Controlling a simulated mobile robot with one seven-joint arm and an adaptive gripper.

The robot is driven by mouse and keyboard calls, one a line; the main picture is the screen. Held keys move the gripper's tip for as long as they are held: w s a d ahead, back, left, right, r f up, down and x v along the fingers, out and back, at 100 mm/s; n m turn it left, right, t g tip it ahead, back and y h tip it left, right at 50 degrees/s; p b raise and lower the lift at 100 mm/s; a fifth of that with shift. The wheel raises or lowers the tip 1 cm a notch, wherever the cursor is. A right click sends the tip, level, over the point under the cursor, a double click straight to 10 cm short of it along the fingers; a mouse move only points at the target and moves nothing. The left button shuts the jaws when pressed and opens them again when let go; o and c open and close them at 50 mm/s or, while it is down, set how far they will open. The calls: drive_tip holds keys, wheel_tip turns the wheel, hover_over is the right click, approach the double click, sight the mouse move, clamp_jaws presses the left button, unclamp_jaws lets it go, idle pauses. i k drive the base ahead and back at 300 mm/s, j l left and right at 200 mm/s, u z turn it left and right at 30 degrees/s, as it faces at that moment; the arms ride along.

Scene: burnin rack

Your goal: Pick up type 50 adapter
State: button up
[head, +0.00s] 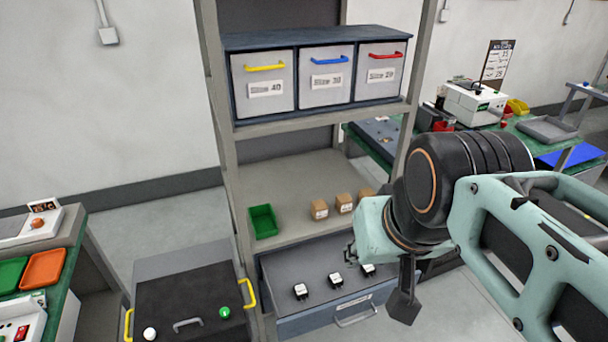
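Three small black adapters with white labels, at the left (300,291), in the middle (336,280) and at the right (368,270), sit on the grey top of the low blue-grey unit (310,326) under the rack. Their labels are too small to read, so I cannot tell which is type 50.
The rack's middle shelf (290,180) holds a green bin (263,222) and small cardboard boxes (320,209). Above are drawers with yellow, blue and red handles (326,75). A black-topped case (190,300) with yellow handles stands at lower left. Rack posts (214,130) flank the shelves.

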sight(336, 280)
drive_tip(key=u, duration=1.05)
drive_tip(key=i+l, duration=0.1)
drive_tip(key=l, duration=1.1)
drive_tip(key=l+u, duration=0.1)
drive_tip(key=l, duration=1.05)
drive_tip(key=i, duration=0.05)
